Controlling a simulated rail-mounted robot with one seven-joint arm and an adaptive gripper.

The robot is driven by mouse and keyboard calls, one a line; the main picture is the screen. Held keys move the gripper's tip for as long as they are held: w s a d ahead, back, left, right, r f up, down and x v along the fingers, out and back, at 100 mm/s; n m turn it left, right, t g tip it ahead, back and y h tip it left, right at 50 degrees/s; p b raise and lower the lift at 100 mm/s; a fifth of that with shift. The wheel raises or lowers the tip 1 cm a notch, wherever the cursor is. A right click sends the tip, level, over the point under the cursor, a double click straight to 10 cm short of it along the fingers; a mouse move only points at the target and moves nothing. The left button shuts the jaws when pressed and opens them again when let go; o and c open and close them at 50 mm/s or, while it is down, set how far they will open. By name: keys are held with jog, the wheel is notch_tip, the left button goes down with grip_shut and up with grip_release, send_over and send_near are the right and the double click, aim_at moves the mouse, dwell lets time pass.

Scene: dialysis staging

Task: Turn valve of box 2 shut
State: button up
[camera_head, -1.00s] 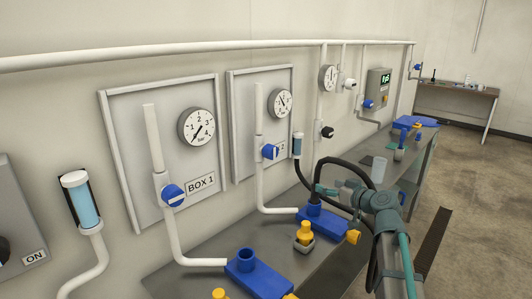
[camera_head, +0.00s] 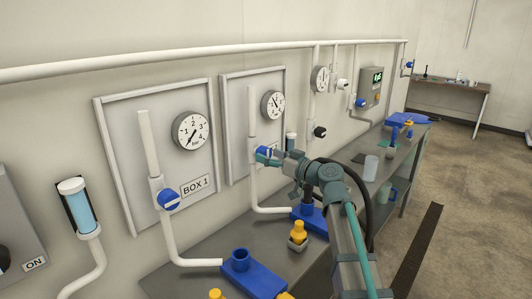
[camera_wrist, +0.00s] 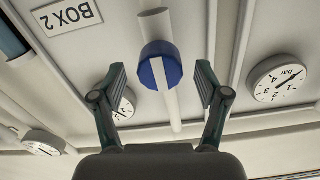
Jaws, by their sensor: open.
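The blue valve knob of box 2 (camera_wrist: 160,66) sits on a white vertical pipe (camera_wrist: 173,108) in the wrist view, which shows the panel upside down. The BOX 2 label (camera_wrist: 68,15) is beside it. My gripper (camera_wrist: 160,82) is open, with one finger on either side of the knob and a gap to each. In the head view my gripper (camera_head: 270,155) reaches the box 2 panel (camera_head: 236,95) and partly covers the knob and label. Whether the fingertips reach past the knob's face is hard to tell.
The box 1 panel (camera_head: 120,120) with its own blue knob (camera_head: 168,200) is to the left. Blue boxes (camera_head: 255,275) and yellow-topped items (camera_head: 298,232) stand on the bench below. A clear cup (camera_head: 371,165) stands right of my arm.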

jog(key=shift+x, duration=0.9)
jog(key=c, duration=1.2)
jog(key=shift+o, duration=0.2)
